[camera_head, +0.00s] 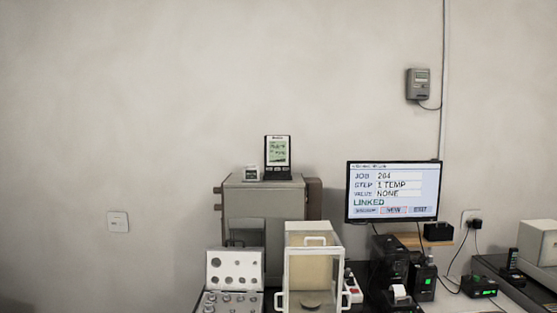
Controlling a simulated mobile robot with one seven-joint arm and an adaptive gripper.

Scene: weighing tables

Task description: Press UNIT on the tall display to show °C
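The tall display (277,152) is a small upright black unit with a pale greenish screen. It stands on top of a grey cabinet (265,199) in the middle of the view. A row of small buttons seems to run along its lower front, but their labels and the unit on the screen are too small to read. My gripper is not in view.
A monitor (393,191) shows STEP 1 TEMP and VALUE NONE. In front are a clear-sided balance enclosure (314,236), an open weight case (234,268) and black devices (389,262).

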